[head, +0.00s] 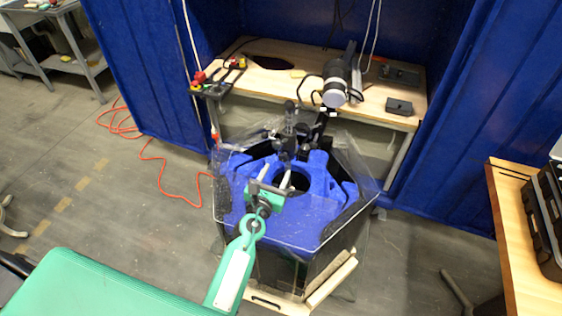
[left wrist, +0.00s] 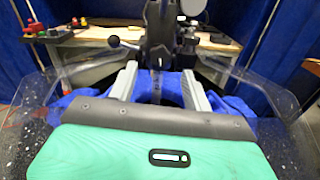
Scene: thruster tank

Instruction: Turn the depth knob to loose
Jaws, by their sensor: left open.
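The tank (head: 232,207) is a clear-walled, several-sided tub with a blue insert (head: 318,187) around a dark central opening. A black upright mechanism (head: 289,130) stands at its far side; it also fills the top middle of the left wrist view (left wrist: 158,32). A black ball-ended handle (left wrist: 113,41) sticks out to its left. I cannot tell which part is the depth knob or read its setting. My left gripper (head: 275,174) is open and empty above the insert, in front of the mechanism. Its pale fingers (left wrist: 158,70) stand apart either side of the black post. My right gripper is not in view.
A wooden workbench (head: 270,62) with a white-faced dark device (head: 335,88) stands behind the tank, between blue curtains (head: 146,60). Another wooden table (head: 520,235) with black cases is at the right. An orange cable (head: 165,178) lies on the open floor at left.

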